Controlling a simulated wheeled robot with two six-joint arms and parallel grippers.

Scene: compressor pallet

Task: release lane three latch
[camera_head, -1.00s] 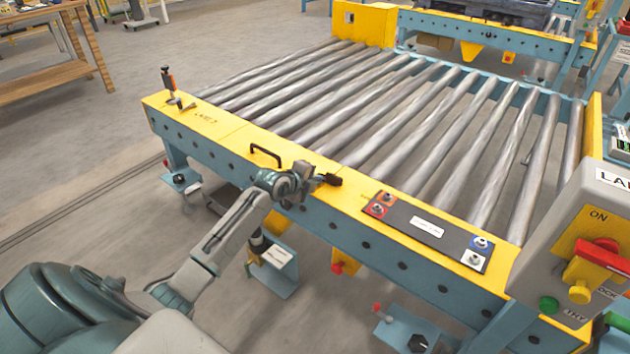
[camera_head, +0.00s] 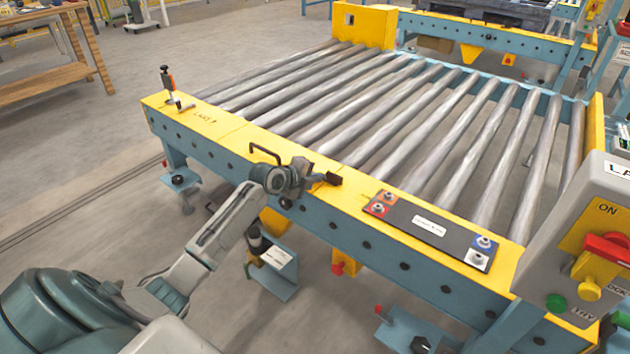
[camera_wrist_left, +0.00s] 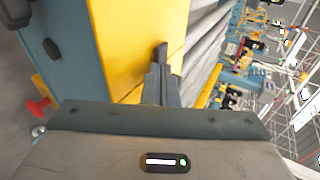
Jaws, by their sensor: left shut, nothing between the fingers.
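The latch (camera_head: 168,85), an upright clamp with a dark and orange-red handle, stands at the left end of the conveyor's yellow front rail, beside lettering that seems to read LANE 3. My left gripper (camera_head: 331,179) is well to its right, over the middle of the same rail, beside a black bar handle (camera_head: 264,152). Its fingers (camera_wrist_left: 161,72) are shut and empty in the left wrist view, with the yellow rail (camera_wrist_left: 118,45) right beside them. I cannot tell whether they touch the rail. The latch is not recognisable in the wrist view. My right gripper is not in view.
Steel rollers (camera_head: 390,110) fill the conveyor behind the rail. A dark button plate (camera_head: 430,228) lies on the rail to the gripper's right. A grey control box (camera_head: 590,240) with a red and yellow switch stands at the right end.

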